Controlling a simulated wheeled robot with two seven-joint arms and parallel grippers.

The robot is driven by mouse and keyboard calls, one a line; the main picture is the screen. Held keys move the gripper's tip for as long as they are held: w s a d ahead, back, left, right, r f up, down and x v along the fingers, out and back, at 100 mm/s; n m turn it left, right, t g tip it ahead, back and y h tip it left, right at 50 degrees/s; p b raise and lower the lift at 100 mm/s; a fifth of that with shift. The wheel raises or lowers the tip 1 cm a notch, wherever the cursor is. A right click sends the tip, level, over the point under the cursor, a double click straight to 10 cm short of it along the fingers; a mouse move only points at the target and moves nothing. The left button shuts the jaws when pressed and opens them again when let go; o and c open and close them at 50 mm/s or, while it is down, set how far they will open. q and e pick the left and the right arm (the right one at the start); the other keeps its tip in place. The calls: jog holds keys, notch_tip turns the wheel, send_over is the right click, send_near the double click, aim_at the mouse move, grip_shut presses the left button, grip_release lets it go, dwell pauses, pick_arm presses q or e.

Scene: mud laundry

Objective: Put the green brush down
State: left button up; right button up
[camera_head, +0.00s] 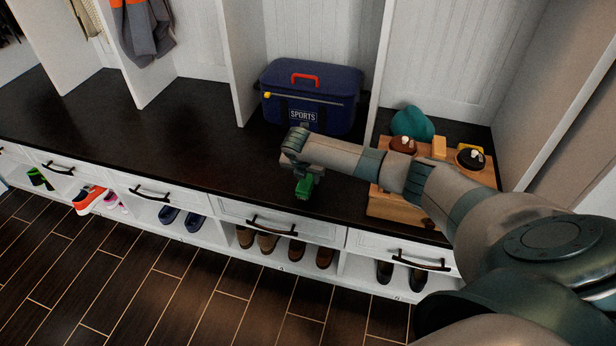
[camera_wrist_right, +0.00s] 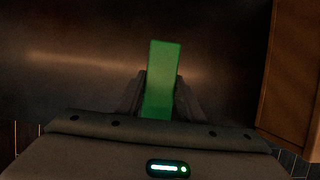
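The green brush (camera_head: 304,187) is at my right gripper (camera_head: 304,174), over the front part of the dark bench top (camera_head: 210,135). In the right wrist view the green brush (camera_wrist_right: 161,80) stands between the two fingers of the right gripper (camera_wrist_right: 160,98), which are shut on it. Whether the brush touches the bench top I cannot tell. My left gripper is not in view.
A navy sports bag (camera_head: 312,95) stands behind the gripper. The bench left of the gripper is clear. Shoes fill cubbies below.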

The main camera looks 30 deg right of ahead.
jog(key=o, duration=0.4)
jog(key=shift+c, duration=0.2)
jog(key=shift+a+r, duration=0.15)
jog(key=shift+r, duration=0.35)
jog(key=p+v, duration=0.1)
jog(key=v, duration=0.9)
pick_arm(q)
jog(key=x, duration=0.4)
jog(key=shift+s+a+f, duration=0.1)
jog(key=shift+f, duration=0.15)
pick_arm(e)
jog(key=shift+s+a+r, duration=0.1)
jog(key=shift+s+r, duration=0.15)
jog(key=shift+r, duration=0.25)
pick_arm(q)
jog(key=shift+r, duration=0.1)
pick_arm(e)
jog(key=shift+a+f, duration=0.1)
